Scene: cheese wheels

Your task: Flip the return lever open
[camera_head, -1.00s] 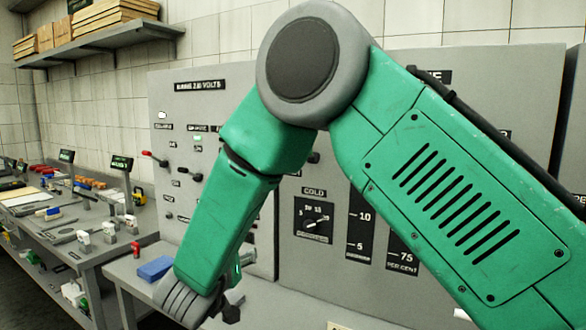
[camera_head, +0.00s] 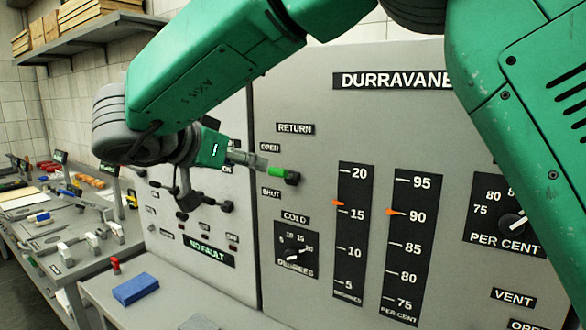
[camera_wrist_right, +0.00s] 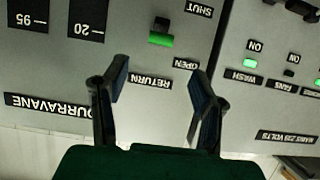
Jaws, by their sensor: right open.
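The return lever (camera_head: 278,171) has a green handle on a black pivot on the grey panel. It sits beneath the RETURN label, between the heights of the OPEN label (camera_head: 270,147) and the SHUT label (camera_head: 271,194). It also shows upside down in the right wrist view (camera_wrist_right: 160,40). My right gripper (camera_head: 248,158) is open, its fingers pointing at the panel just left of the handle, with no clear contact. In the right wrist view its two dark fingers (camera_wrist_right: 155,85) are spread apart with nothing between them, and the lever lies beyond them. My left gripper is out of view.
The panel carries a COLD dial (camera_head: 296,252), two tall gauges and a PER CENT dial (camera_head: 513,224). A second panel with small switches stands to the left. A blue block (camera_head: 136,289) lies on the ledge below. A workbench with tools fills the far left.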

